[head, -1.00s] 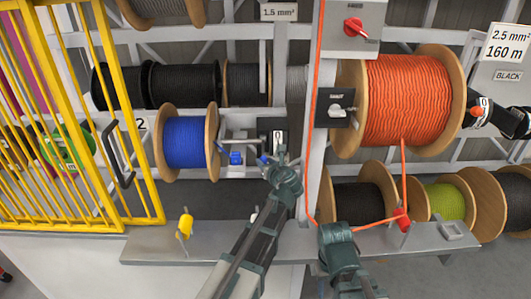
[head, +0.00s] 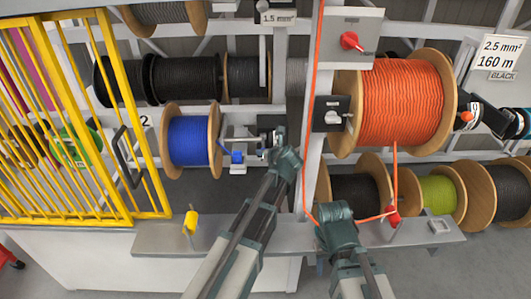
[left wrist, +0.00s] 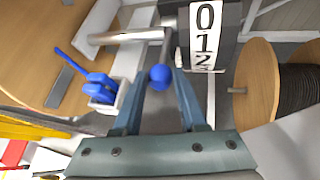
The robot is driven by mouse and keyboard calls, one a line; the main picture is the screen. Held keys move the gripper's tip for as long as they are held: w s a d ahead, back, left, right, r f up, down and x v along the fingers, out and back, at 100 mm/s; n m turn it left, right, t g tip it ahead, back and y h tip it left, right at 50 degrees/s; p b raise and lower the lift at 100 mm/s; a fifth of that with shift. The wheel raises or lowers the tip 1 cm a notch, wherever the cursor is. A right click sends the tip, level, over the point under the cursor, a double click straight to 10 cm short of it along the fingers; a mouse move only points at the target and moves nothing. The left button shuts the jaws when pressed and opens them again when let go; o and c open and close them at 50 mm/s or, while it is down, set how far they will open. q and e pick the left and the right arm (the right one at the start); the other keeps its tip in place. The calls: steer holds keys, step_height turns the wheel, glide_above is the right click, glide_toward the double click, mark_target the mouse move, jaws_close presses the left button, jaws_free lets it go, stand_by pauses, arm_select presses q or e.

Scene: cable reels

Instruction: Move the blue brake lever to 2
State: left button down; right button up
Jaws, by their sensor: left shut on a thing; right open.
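The blue brake lever's round blue knob (left wrist: 160,77) sits between the two fingers of my left gripper (left wrist: 161,84) in the left wrist view. The fingers are closed on it. The number plate (left wrist: 202,37) reads 0, 1, 2 from top to bottom, and the knob is to its left, near the 2 end in that picture; the exact setting cannot be told. In the head view my left gripper (head: 278,146) covers much of the plate and lever, right of the blue reel (head: 190,140). My right gripper (head: 335,211) is open and empty at the ledge.
A blue clamp (left wrist: 100,88) in a white holder is beside the lever. The orange reel (head: 402,100) and a red switch (head: 351,41) are at right. A yellow gate (head: 110,120) stands at left. A grey ledge (head: 275,238) runs below, with a yellow-knobbed lever (head: 191,222).

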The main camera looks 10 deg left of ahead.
arm_select(q)
steer(key=shift+w+r, duration=0.1)
steer(key=shift+c, duration=2.3)
jaws_free()
steer(key=p+v, duration=0.7)
steer(key=v, duration=0.6)
steer(key=shift+s+d, duration=0.2)
steer(key=shift+s, duration=0.15)
